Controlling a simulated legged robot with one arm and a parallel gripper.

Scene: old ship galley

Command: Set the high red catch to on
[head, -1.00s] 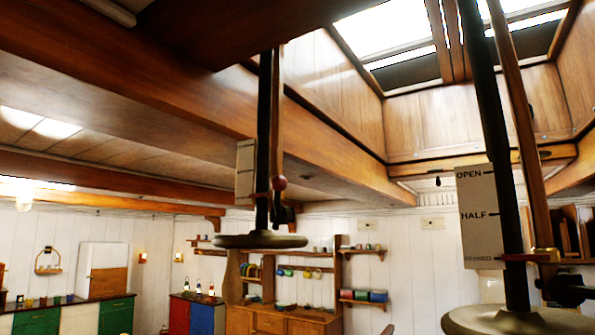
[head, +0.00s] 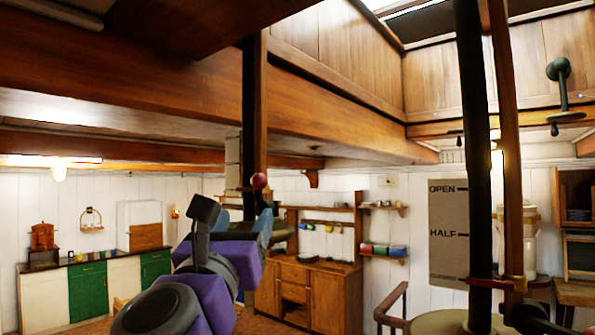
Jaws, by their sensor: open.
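A small red ball (head: 259,180) shows beside the dark left pole (head: 249,120), just above my gripper in the picture. It looks like the knob of the catch, but its setting cannot be made out. My purple and grey arm reaches up from the bottom. My gripper (head: 264,224), with blue-grey fingers, is open and seen from behind. It overlaps the lower part of the left pole, below the red ball. Whether it touches anything cannot be told. The arm hides much of the pole's fittings.
A right pole (head: 474,150) stands close, with a round disc (head: 440,322) at its base, a red piece (head: 490,283) and a scale board (head: 448,235) reading OPEN and HALF. A wooden cabinet (head: 310,285) stands behind. Heavy beams (head: 200,95) run overhead.

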